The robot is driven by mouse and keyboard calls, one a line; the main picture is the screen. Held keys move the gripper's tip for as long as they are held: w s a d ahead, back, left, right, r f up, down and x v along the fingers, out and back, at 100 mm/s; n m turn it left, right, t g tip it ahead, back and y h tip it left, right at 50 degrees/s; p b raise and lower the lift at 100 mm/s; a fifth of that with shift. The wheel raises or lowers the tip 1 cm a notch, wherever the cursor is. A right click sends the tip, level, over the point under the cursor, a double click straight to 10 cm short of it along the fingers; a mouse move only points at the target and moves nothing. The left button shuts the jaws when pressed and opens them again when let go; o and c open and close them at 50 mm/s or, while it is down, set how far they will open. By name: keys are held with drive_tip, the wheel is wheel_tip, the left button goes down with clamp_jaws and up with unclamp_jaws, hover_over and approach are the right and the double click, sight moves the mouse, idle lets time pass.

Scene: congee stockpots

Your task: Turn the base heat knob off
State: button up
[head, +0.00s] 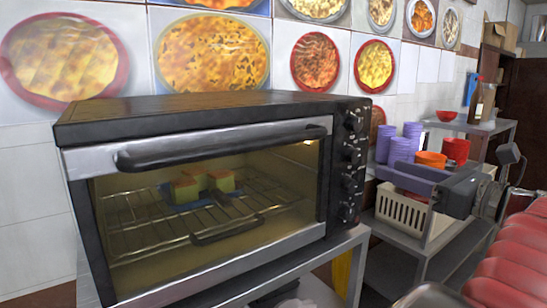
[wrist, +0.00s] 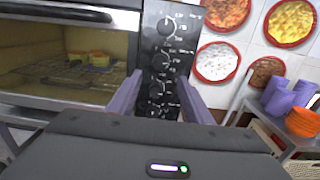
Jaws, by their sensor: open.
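A black toaster oven (head: 210,190) stands on a metal stand, with a column of several dark knobs on its right-hand panel. The panel (wrist: 178,45) shows close up in the wrist view. Its top knob (wrist: 167,25) and second knob (wrist: 161,61) show clearly. Lower knobs (wrist: 156,88) appear between my fingers, the lowest partly hidden by my gripper body. Labels are too small to read, so I cannot tell which is the base heat knob. My gripper (head: 394,180) is open and empty, right of the panel in the head view. In the wrist view its fingers (wrist: 160,80) straddle the lower knobs' line, apparently apart from them.
The oven door is shut, with bread-like pieces on a blue dish (head: 185,192) inside. Right of the oven, a cream crate (head: 402,215), purple cups (head: 400,148) and orange and red bowls (head: 431,159) sit on a shelf close to my arm.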

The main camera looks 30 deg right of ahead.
sight(356, 158)
drive_tip(key=shift+w+a, duration=0.15)
drive_tip(key=shift+w, duration=1.4)
drive_tip(key=shift+w+a, duration=0.15)
drive_tip(key=shift+w, duration=1.45)
drive_tip(key=shift+w+a, duration=0.15)
drive_tip(key=shift+w, duration=1.4)
drive_tip(key=shift+c, duration=0.7)
drive_tip(key=c, duration=0.9)
